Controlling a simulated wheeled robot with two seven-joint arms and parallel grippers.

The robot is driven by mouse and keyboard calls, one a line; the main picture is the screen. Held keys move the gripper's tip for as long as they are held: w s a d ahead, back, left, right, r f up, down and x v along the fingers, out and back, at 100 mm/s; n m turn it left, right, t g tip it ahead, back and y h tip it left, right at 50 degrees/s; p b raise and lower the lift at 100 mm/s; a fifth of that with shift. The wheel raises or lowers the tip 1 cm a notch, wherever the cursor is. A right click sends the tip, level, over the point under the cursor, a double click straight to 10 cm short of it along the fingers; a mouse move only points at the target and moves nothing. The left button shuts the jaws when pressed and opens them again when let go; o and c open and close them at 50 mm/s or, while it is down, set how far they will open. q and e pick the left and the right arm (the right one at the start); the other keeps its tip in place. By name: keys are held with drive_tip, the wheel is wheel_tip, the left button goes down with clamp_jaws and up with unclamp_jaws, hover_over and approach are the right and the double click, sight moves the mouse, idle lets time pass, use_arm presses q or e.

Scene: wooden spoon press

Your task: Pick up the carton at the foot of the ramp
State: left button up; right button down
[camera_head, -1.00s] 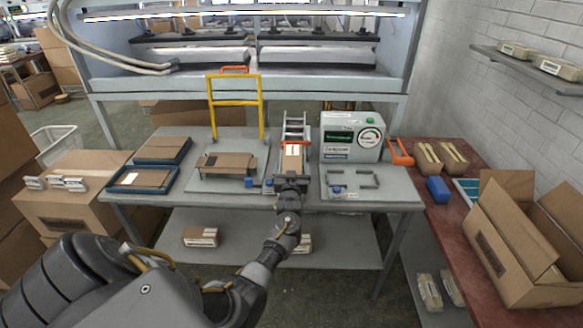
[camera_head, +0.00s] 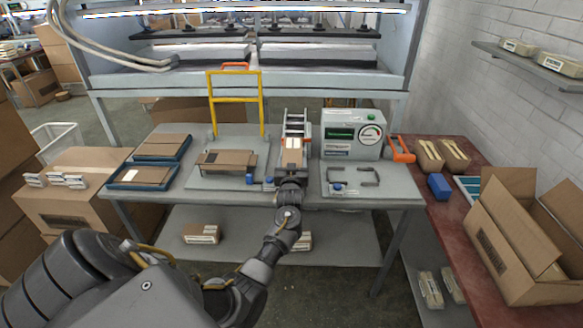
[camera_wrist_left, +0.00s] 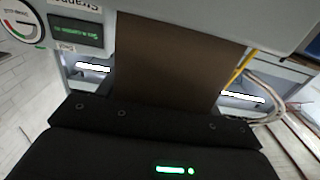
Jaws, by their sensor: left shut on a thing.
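The brown carton (camera_head: 292,157) with a white label is at the foot of the grey ramp (camera_head: 294,124), in the middle of the table. My left gripper (camera_head: 291,174) reaches it from the front and is shut on it. In the left wrist view the carton (camera_wrist_left: 175,62) fills the middle as a plain brown face, directly beyond the dark gripper body. The fingertips are hidden there. The carton covers part of the orange at the ramp's foot; I cannot tell whether it touches the ramp. My right gripper is not in view.
A grey strapping machine (camera_head: 352,135) with a dial stands right of the ramp. A yellow frame (camera_head: 236,101) and a flat brown piece on a plate (camera_head: 226,182) are to the left, beside blue trays (camera_head: 140,178). An open box (camera_head: 527,240) is on the red bench.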

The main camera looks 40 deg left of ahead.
use_arm(q)
drive_tip(key=s+r, duration=0.1)
drive_tip(key=r, duration=0.1)
drive_tip(key=s+r, duration=0.1)
drive_tip(key=r, duration=0.1)
drive_tip(key=s+d+r, duration=0.1)
drive_tip(key=s+r, duration=0.1)
drive_tip(key=shift+s+r, duration=0.1)
drive_tip(key=shift+r, duration=0.2)
drive_tip(key=s+d+r, duration=0.2)
drive_tip(key=s+r, duration=0.2)
drive_tip(key=s, duration=0.5)
drive_tip(key=shift+s+r+b, duration=0.3)
drive_tip(key=shift+r+b, duration=0.1)
